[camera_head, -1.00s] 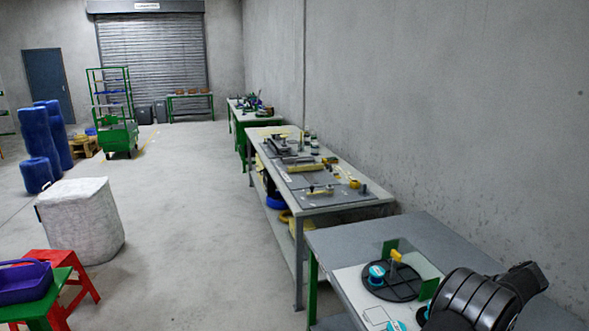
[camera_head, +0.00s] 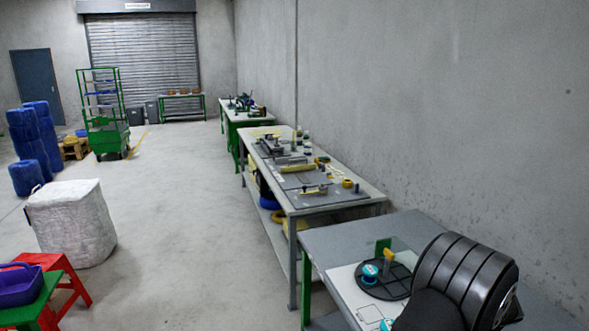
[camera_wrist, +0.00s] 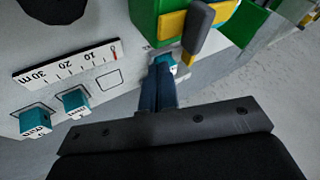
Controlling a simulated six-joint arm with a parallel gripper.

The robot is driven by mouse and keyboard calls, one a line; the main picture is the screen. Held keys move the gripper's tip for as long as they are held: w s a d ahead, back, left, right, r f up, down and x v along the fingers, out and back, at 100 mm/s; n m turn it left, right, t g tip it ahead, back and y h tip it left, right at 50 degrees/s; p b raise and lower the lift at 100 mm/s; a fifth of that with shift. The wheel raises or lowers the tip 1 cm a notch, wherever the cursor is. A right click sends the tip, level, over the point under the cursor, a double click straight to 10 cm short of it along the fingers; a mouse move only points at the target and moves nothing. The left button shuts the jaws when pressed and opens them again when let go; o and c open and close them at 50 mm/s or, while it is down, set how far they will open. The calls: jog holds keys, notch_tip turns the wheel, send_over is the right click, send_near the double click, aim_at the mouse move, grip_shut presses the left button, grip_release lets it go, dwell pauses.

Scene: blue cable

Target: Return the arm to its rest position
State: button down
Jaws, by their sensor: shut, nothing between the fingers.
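In the wrist view, my gripper (camera_wrist: 160,72) has its two dark fingers together with nothing between them. A teal block (camera_wrist: 167,59) shows just past the fingertips; I cannot tell whether they touch. Two more teal blocks with white labels, one at the left (camera_wrist: 36,121) and one beside it (camera_wrist: 76,102), sit by a white length scale (camera_wrist: 70,62). In the head view, my black arm (camera_head: 462,275) rises over the near table (camera_head: 345,238) at the lower right; its gripper is hidden there.
A green and yellow device with a grey handle (camera_wrist: 197,27) stands close beyond the fingertips. On the near table is a dark round plate (camera_head: 393,287) with a teal spool (camera_head: 370,270) and a yellow-topped post (camera_head: 388,256). The wall (camera_head: 450,110) runs along the right.

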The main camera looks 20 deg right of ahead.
jog(key=shift+s+a+f+m+g+h, duration=0.1)
jog(key=shift+s+a+m+g+h, duration=0.1)
jog(key=shift+s+m, duration=0.25)
jog(key=shift+s+a+m+g+h, duration=0.1)
jog(key=shift+s+a+m+h, duration=0.1)
jog(key=shift+s+m, duration=0.2)
jog(key=shift+w, duration=0.1)
